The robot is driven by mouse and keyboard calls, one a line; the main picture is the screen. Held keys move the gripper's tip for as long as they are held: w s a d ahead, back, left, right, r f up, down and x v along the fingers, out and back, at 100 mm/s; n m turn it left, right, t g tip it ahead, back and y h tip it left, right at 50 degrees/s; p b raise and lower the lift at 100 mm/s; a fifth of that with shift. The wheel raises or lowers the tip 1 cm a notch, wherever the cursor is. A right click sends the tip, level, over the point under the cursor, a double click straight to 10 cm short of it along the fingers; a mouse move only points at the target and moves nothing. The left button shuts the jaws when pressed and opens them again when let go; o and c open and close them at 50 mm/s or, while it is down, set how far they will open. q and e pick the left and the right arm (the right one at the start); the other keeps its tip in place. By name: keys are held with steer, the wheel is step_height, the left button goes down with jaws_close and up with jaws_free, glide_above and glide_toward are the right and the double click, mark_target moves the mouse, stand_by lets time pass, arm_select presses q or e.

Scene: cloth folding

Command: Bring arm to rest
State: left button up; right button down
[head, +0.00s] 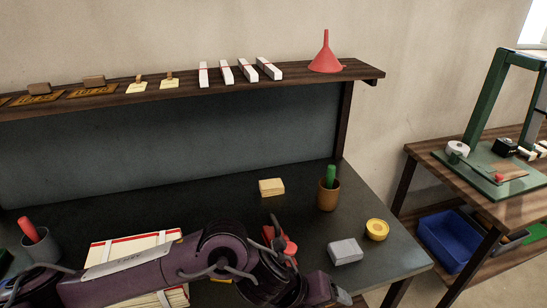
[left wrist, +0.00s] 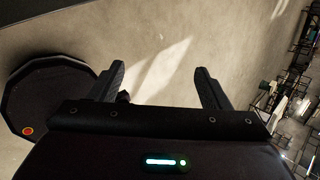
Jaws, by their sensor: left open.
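My left arm (head: 120,277) comes in from the left in the head view and reaches across the front of the dark desk (head: 220,210). Its fingertips cannot be made out there. In the left wrist view my left gripper (left wrist: 160,68) is open, its two fingers apart with nothing between them and pale floor beyond. My right gripper is not in view.
The desk also holds a brown cup (head: 328,197), yellow tape roll (head: 376,229), grey block (head: 345,251), cream block (head: 271,187) and grey cup (head: 40,244). A red item (head: 286,246) is partly behind my arm. The shelf (head: 190,86) carries a red funnel (head: 325,56).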

arm_select(q)
steer(key=d+r+n+t+h, duration=0.3)
steer(key=d+r+n+t, duration=0.15)
steer(key=r+n, duration=0.3)
steer(key=w+a+f+n+t+y, duration=0.2)
steer(key=w+a+n+t+y, duration=0.15)
steer(key=a+n, duration=0.95)
steer(key=s+a+f+n+g+y, duration=0.2)
steer(key=s+a+f+n, duration=0.25)
steer(key=a, duration=0.25)
steer(key=s+a+f+n+g+y, duration=0.2)
steer(key=s+a+f+n+y, duration=0.1)
steer(key=a+n, duration=0.3)
steer(key=s+a+f+n+g+y, duration=0.2)
steer(key=s+a+f+n, duration=0.15)
steer(key=a, duration=0.45)
step_height(320, 180, down, 29)
steer(key=s+g, duration=0.2)
steer(key=s+a+f+m, duration=0.1)
steer(key=s+a+f, duration=0.2)
steer(key=s+f, duration=1.6)
steer(key=shift+s+g, duration=0.4)
steer(key=shift+s, duration=0.05)
